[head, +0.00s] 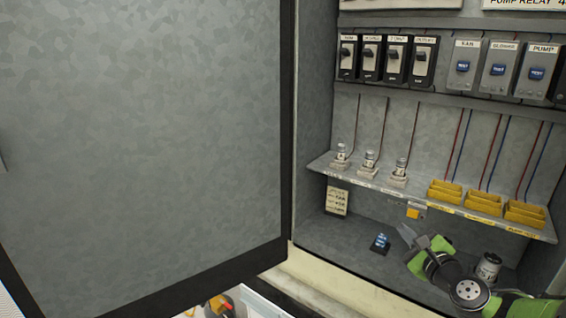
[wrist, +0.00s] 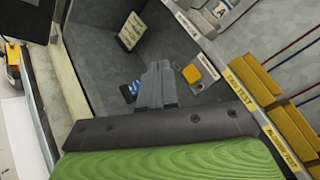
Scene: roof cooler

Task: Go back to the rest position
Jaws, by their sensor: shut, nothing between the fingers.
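My gripper (head: 409,234) is inside the open cabinet, low at the right in the head view, in front of the shelf edge. Its fingers are together and empty. In the wrist view the gripper (wrist: 158,72) points at the cabinet's lower floor, with the green body behind it. A small blue-topped block (head: 381,241) stands on the cabinet floor just left of the fingertips. It is partly hidden behind the fingers in the wrist view (wrist: 130,91).
The open grey door (head: 140,130) fills the left. A shelf (head: 400,188) carries several fuses and yellow holders (head: 483,202), with breakers (head: 396,60) and blue-switched relays (head: 498,67) above. A cylinder (head: 487,268) stands behind my arm. A box (head: 225,303) sits below.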

